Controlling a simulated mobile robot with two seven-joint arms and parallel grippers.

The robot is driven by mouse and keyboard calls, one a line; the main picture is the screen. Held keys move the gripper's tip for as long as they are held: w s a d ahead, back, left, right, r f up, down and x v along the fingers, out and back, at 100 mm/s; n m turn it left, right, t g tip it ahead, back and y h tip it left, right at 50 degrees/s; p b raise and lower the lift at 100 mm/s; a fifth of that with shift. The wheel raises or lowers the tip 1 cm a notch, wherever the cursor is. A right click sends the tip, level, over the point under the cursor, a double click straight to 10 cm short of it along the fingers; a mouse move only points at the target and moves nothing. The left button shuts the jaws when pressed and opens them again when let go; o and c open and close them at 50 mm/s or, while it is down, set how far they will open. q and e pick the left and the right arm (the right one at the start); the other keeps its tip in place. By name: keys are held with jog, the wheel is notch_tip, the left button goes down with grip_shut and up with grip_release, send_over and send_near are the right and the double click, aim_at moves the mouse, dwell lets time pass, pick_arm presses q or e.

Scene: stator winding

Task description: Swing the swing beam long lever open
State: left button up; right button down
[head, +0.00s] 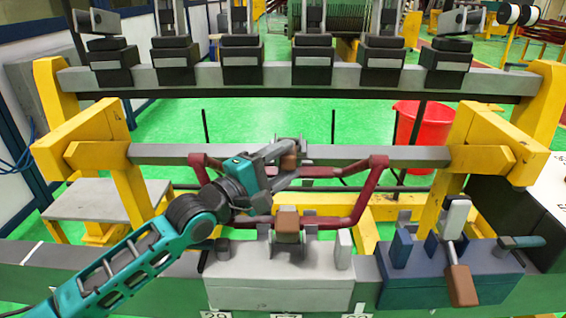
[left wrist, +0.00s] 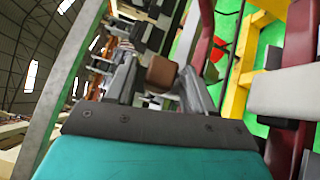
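A brown block-like handle (head: 289,161) shows on a clamp at the middle of the grey beam (head: 390,156), which spans between two yellow arms. I cannot tell for certain that it is the long lever. My left gripper (head: 282,165) reaches it from the left. In the left wrist view the brown handle (left wrist: 161,72) lies between and just beyond the two fingertips, with a visible gap on the left side. The left gripper is open, and contact with the handle cannot be made out. My right gripper is not in view.
A dark red bent coil (head: 345,222) hangs around the beam. Below it, a grey fixture (head: 280,283) carries another brown-handled clamp (head: 287,222). A blue fixture (head: 430,290) with a brown-handled lever (head: 461,284) stands at right. A rear beam (head: 210,76) carries several dark blocks.

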pick_arm(q)
grip_shut()
dwell(0.3)
